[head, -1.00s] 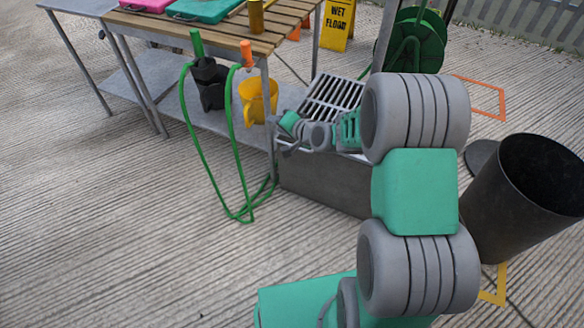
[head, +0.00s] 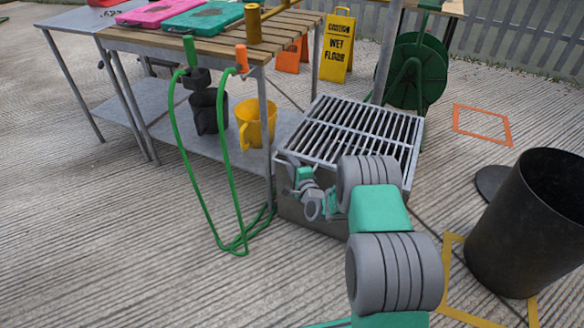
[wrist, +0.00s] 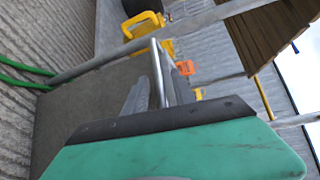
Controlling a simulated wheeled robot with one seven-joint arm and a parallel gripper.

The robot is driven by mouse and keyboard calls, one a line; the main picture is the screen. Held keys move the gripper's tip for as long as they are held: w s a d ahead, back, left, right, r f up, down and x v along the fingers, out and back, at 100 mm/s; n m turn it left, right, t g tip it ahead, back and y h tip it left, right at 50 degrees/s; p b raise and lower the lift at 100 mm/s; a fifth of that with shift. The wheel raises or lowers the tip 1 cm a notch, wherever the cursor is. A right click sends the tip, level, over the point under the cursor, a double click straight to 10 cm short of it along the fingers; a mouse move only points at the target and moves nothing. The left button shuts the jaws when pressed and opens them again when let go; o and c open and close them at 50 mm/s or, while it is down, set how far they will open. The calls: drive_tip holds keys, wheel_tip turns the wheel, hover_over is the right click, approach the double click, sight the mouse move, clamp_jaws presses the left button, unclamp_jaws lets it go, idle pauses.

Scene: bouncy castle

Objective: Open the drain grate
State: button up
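The drain grate (head: 376,124) is a light metal frame with dark slots. It lies flat on top of a grey box (head: 312,219) beside the wooden table. My gripper (head: 287,163) is low at the grate's front left corner, partly covered by its own wrist. In the wrist view my gripper's two grey fingers (wrist: 153,85) point away from the camera, with a thin silver bar (wrist: 154,60) between or just beyond them. I cannot tell whether the fingers touch or grip this bar.
The wooden table (head: 215,39) with a metal leg stands close left of the grate. A green hose (head: 236,200) hangs from it to the floor. A yellow jug (head: 249,124) sits on its shelf. A black bin (head: 527,222) stands at right, a hose reel (head: 416,72) behind.

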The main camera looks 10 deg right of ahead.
clamp_jaws()
drive_tip(key=shift+s, duration=0.1)
idle(1.3)
